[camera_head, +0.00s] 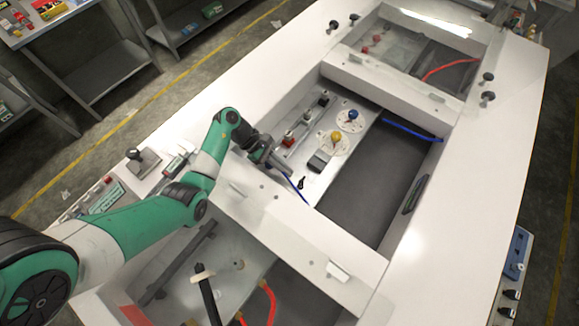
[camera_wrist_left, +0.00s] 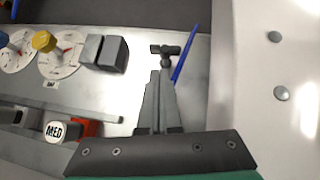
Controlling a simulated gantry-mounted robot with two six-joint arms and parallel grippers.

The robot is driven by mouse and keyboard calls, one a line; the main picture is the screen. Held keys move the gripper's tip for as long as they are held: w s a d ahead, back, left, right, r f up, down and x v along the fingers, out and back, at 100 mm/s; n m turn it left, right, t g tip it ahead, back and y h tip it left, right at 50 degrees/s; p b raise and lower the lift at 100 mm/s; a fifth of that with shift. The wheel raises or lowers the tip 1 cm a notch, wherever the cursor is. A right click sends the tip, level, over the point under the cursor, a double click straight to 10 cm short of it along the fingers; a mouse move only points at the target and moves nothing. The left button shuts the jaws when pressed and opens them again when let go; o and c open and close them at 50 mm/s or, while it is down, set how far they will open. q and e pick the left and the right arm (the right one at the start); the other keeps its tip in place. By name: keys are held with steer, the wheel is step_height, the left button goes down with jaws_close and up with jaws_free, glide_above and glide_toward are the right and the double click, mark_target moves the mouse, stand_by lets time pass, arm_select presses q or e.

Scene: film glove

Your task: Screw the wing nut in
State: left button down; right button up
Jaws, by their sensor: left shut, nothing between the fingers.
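The wing nut (camera_wrist_left: 165,50) is a small dark T-shaped piece just beyond my left fingertips in the left wrist view. It also shows in the head view as a small black piece (camera_head: 302,183) on the grey metal panel. My left gripper (camera_wrist_left: 158,80) is shut and empty, its narrow fingers pointing at the wing nut. Whether the tips touch it cannot be told. In the head view the left gripper (camera_head: 286,171) reaches over the white wall into the middle bay. My right gripper is not in view.
A blue cable (camera_wrist_left: 186,54) lies close beside the wing nut. A grey block (camera_wrist_left: 106,53), a yellow knob (camera_wrist_left: 43,41) and a MED button (camera_wrist_left: 56,131) stand on the panel to the left. A white wall (camera_wrist_left: 250,80) rises at right.

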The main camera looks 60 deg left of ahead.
arm_select(q)
steer(key=v, duration=0.7)
steer(key=w+a+v, duration=0.1)
steer(key=v, duration=0.2)
steer(key=shift+a, duration=0.35)
